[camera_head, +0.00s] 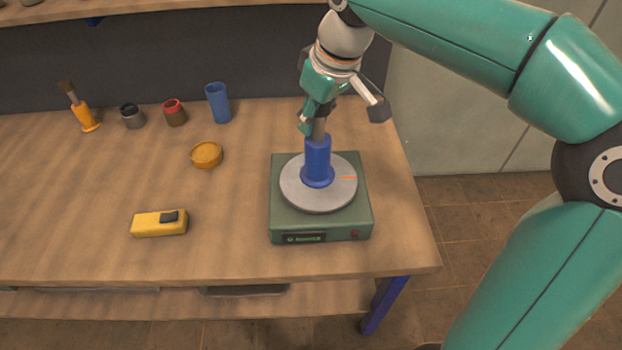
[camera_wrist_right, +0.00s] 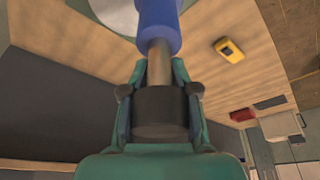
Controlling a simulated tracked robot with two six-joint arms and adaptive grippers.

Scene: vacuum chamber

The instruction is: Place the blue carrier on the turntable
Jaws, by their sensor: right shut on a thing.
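The blue carrier (camera_head: 317,159) is upright over the middle of the turntable's grey disc (camera_head: 334,201). Its wide foot appears to be at the disc surface, but I cannot tell whether it touches. The turntable has a green square base (camera_head: 281,221) and an orange mark on the disc. In the right wrist view the fingers (camera_wrist_right: 160,92) flank the stem, with the blue body (camera_wrist_right: 160,25) beyond. My left gripper is not in view.
On the wooden table (camera_head: 80,190), a yellow device (camera_head: 150,226) and an orange round dish (camera_head: 206,154) lie left of the turntable. A blue cup (camera_head: 218,104), two small jars (camera_head: 174,115) and a brush (camera_head: 84,115) stand at the back. The table's right edge is close to the turntable.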

